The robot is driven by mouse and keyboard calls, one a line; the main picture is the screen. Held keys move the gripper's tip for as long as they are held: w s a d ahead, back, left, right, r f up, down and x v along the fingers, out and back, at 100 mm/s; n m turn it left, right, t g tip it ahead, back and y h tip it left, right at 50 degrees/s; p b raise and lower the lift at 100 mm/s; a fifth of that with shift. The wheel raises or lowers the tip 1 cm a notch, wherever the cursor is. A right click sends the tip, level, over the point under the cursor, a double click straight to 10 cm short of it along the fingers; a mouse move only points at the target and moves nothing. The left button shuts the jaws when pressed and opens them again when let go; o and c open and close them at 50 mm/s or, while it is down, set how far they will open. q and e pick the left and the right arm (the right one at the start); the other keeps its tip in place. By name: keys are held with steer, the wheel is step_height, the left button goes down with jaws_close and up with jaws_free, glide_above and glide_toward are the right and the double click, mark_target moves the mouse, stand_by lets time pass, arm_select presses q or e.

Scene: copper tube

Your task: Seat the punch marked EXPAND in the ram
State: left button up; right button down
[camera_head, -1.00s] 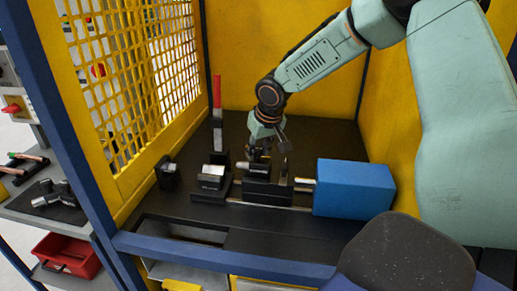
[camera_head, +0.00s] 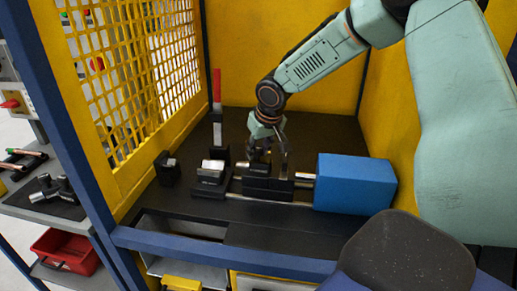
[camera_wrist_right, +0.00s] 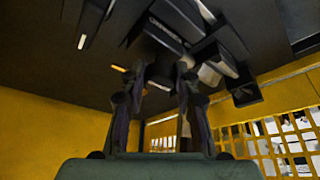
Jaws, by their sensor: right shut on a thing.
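The punch (camera_head: 257,170), a dark body with small pale lettering too small to read, sits between the fingers of my right gripper (camera_head: 268,150). That gripper is shut on it, coming down from above. The punch is at the black ram block (camera_head: 267,186), at the end of the rod from the blue housing (camera_head: 355,183). I cannot tell whether it is fully seated. In the right wrist view the fingers (camera_wrist_right: 158,95) point up at dark machine parts, and the lettered dark block (camera_wrist_right: 165,30) shows beyond them. My left gripper is not in view.
A black clamp block with a silver top (camera_head: 211,175) stands left of the ram, with a red-topped lever (camera_head: 217,95) behind it. A small black block (camera_head: 166,168) is farther left. Yellow mesh (camera_head: 135,80) and yellow walls enclose the bench. A red bin (camera_head: 65,250) is outside at left.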

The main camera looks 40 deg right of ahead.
steer(key=shift+f+b, duration=0.6)
steer(key=shift+f, duration=0.2)
steer(key=c, duration=0.9)
jaws_free()
steer(key=shift+f, duration=0.1)
steer(key=shift+v, duration=3.85)
steer(key=shift+f, duration=0.1)
